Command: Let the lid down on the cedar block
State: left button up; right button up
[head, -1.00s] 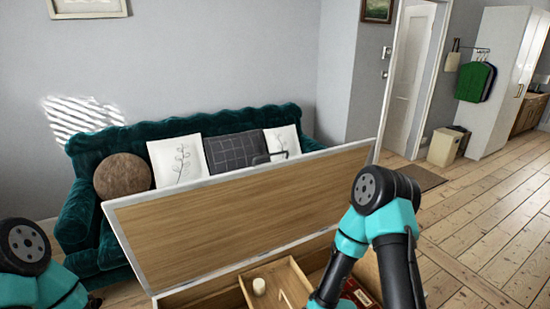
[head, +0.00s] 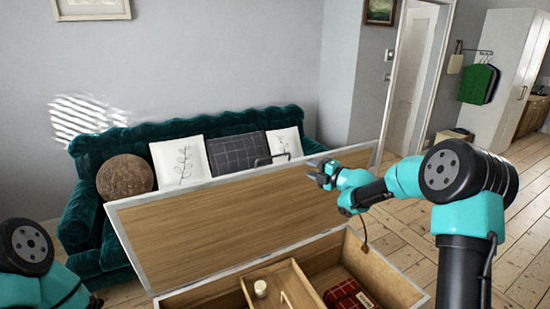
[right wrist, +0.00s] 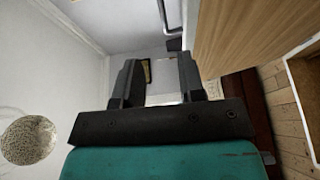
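A large wooden chest (head: 410,287) stands open in front of me. Its lid (head: 235,225), pale-edged with wood grain inside, is raised and leans back; it also shows in the right wrist view (right wrist: 245,35). A dark bar handle (head: 270,159) is at the lid's top edge. A small brown piece (head: 365,248) hangs by a thin dark cord at the chest's back right; I cannot tell whether it is the cedar block. My right gripper (head: 318,173) is open and empty, near the lid's upper right part. My left gripper is out of view; only left arm links show.
A tray (head: 296,270) inside the chest holds a cream cylinder (head: 260,288). A red plaid cloth (head: 345,293) lies in the right compartment. A green sofa (head: 85,195) with several cushions stands close behind the lid. Floor to the right is clear.

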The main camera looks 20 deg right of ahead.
aim_at(275, 156)
jog(key=shift+w+a, duration=0.1)
jog(key=x, duration=1.7)
jog(key=shift+w, duration=0.1)
jog(key=shift+f, duration=0.1)
jog(key=shift+c, duration=0.2)
grip_shut()
